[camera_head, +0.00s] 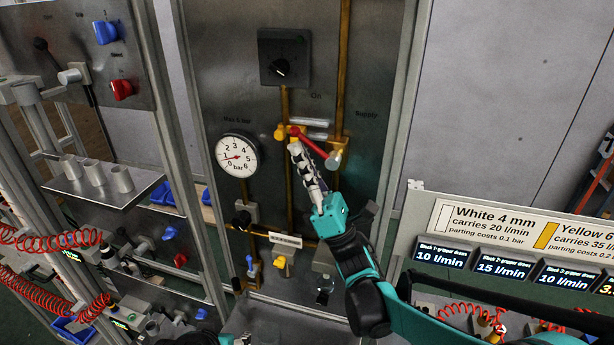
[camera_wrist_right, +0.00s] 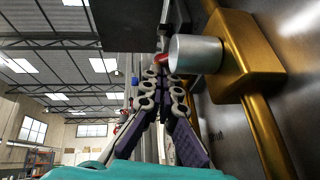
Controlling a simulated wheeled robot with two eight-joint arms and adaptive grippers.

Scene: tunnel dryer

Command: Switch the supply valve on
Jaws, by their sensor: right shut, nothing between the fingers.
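The supply valve has a red lever (camera_head: 312,144) on a brass body (camera_head: 339,143), between the "On" and "Supply" lettering on the metal panel. The lever slants up and left from its hub at the right. My right gripper (camera_head: 294,147) is shut and empty, its fingertips just below the lever's left end; I cannot tell if they touch it. In the right wrist view, the closed fingers (camera_wrist_right: 160,68) are beside the silver hub (camera_wrist_right: 195,53) and brass body (camera_wrist_right: 245,52), with part of the red lever behind them.
A round pressure gauge (camera_head: 237,156) left of the valve reads near the low end. A black dial box (camera_head: 284,57) is above. Brass pipes run down the panel. A sign board (camera_head: 520,225) with flow displays stands at right; red coiled hoses hang at left.

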